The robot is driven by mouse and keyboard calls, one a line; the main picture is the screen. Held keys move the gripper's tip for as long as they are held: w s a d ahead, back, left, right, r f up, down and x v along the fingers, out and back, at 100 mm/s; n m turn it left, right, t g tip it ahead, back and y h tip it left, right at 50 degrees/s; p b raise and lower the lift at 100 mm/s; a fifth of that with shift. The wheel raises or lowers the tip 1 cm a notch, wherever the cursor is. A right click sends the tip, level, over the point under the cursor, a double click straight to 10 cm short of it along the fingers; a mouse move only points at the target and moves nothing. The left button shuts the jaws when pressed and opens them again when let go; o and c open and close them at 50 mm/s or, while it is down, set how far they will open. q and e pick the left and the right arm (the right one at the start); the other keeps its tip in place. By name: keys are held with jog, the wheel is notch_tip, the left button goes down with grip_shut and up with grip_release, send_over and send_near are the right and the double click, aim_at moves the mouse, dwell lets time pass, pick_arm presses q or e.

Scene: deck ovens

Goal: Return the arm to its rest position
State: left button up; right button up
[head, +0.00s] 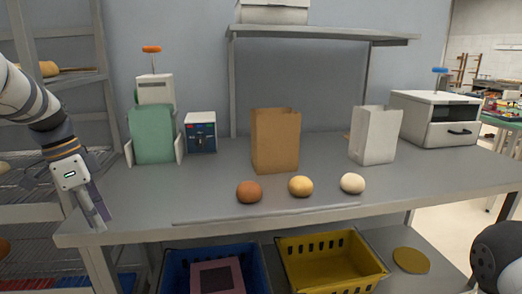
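My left arm comes in from the left edge. Its gripper (98,212) points down at the left front corner of the grey table (330,222). Nothing shows held in it, and its fingers are too small and side-on to tell whether they are open or shut. My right gripper is out of view; only a dark rounded part of my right arm shows at the lower right edge.
Brown, yellow and pale rolls (249,192) lie near the table front. Behind stand a brown bag (275,140), a white bag (374,135), a green-fronted device (152,135), a control box (200,132) and a white oven (434,118). Blue and yellow crates (335,285) sit below.

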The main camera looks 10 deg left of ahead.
pick_arm(q)
jog(key=s+d+f+n+g+y, duration=0.1)
jog(key=s+d+f+n, duration=0.1)
jog(key=s+f, duration=0.45)
jog(key=s+d+f+n+y, duration=0.1)
jog(key=s+d+f+n, duration=0.15)
jog(key=f, duration=0.75)
jog(key=s+d+f+n+g+y, duration=0.1)
jog(key=s+f, duration=0.4)
jog(key=f, duration=0.4)
jog(key=s+d+f+n, duration=0.2)
jog(key=s+d, duration=0.4)
jog(key=s, duration=0.5)
jog(key=s+d+f+n, duration=0.2)
jog(key=s+d, duration=0.4)
jog(key=s, duration=0.6)
jog(key=shift+f+h, duration=0.4)
jog(key=shift+f, duration=0.3)
